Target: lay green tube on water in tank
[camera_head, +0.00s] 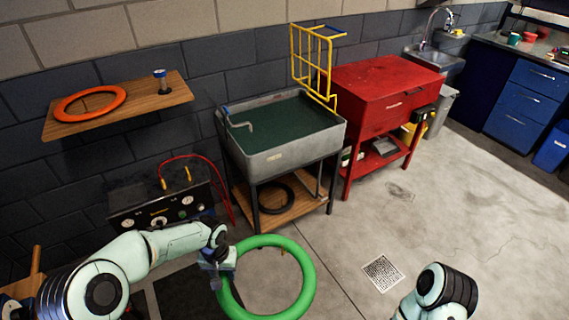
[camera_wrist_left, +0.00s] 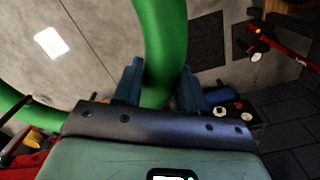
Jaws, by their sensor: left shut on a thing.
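My left gripper (camera_head: 222,267) is shut on the left side of the green tube (camera_head: 311,272), a large ring held up in front of the tank. In the left wrist view the green tube (camera_wrist_left: 162,50) passes between the two blue fingers of the left gripper (camera_wrist_left: 158,88). The grey tank (camera_head: 289,154) stands on a dark frame against the wall, with dark green water (camera_head: 275,124) in it. The tube is apart from the tank, nearer to me and lower in the picture. Part of my right arm shows at the bottom right; its gripper is out of the picture.
A yellow rack (camera_head: 313,62) rises at the tank's right rear, beside a red cabinet (camera_head: 385,90). A wooden shelf (camera_head: 122,118) with an orange ring (camera_head: 90,104) is on the left wall. A black box with gauges (camera_head: 160,210) stands left of the tank.

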